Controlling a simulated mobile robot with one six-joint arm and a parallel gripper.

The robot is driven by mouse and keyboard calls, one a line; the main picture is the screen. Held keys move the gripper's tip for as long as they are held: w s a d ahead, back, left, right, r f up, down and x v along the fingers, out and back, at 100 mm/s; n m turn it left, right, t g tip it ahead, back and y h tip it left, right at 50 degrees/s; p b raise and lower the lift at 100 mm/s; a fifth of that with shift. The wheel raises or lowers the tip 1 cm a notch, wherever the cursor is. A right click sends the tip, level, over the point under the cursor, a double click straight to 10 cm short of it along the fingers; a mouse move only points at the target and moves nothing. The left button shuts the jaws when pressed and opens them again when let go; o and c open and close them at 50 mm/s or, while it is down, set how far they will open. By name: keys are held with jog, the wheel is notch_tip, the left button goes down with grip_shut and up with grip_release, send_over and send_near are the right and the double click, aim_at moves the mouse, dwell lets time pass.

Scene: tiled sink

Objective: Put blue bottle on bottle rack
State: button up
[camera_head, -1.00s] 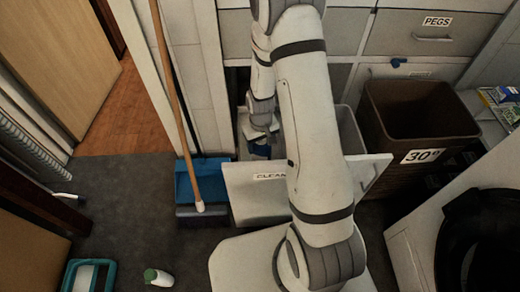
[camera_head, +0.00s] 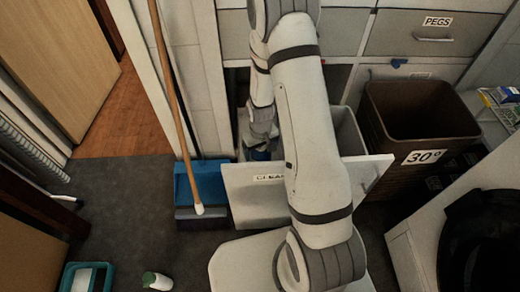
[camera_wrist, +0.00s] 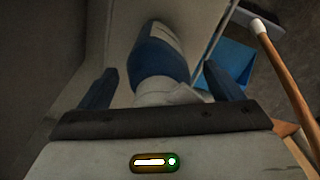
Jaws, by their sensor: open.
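In the head view, my gripper (camera_head: 260,146) reaches down behind the front panel of the pulled-out cleaning drawer (camera_head: 245,200). A small blue patch shows there, but the bottle cannot be made out clearly. I cannot pick out a bottle rack in either view.
A blue dustpan (camera_head: 190,215) and wooden broom handle (camera_head: 172,90) stand left of the drawer. A brown bin (camera_head: 420,115) stands right.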

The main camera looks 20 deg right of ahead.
notch_tip(320, 180, up, 13)
jog(key=p, duration=0.4)
jog(key=shift+a+f, duration=0.1)
jog(key=shift+f, duration=0.05)
jog(key=s+r+m+t, duration=0.1)
jog(key=s+r+m, duration=0.1)
jog(key=s+r, duration=1.6)
notch_tip(320, 180, up, 4)
jog(key=shift+f, duration=0.25)
